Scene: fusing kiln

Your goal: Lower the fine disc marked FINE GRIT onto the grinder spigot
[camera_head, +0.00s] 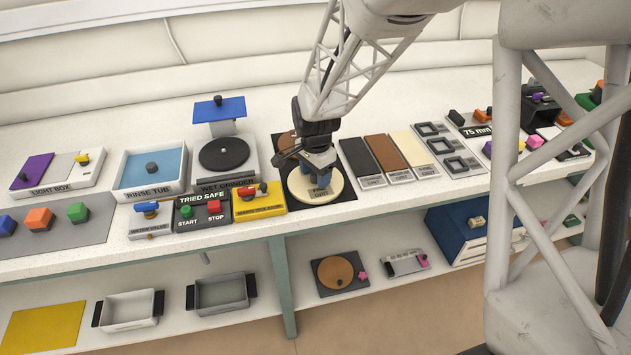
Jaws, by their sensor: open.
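The cream disc (299,191) lies on a black mat right of the grinder. Its small label looks like FINE GRIT but is hard to read. My gripper (319,178) is open, low over the disc, around or just above the blue part at the disc's middle. I cannot tell whether the fingers touch it. The wet grinder (228,179) stands left of the mat with a dark round plate (222,154) on top. A small knob shows at the plate's centre. A brown disc (284,143) behind is partly hidden by my gripper.
A blue-topped guard (219,109) rises behind the grinder. A yellow switch box (259,202) and the START/STOP panel (202,211) stand in front. The rinse tub (150,172) is left. Black, brown and cream slabs (388,157) lie right of the mat.

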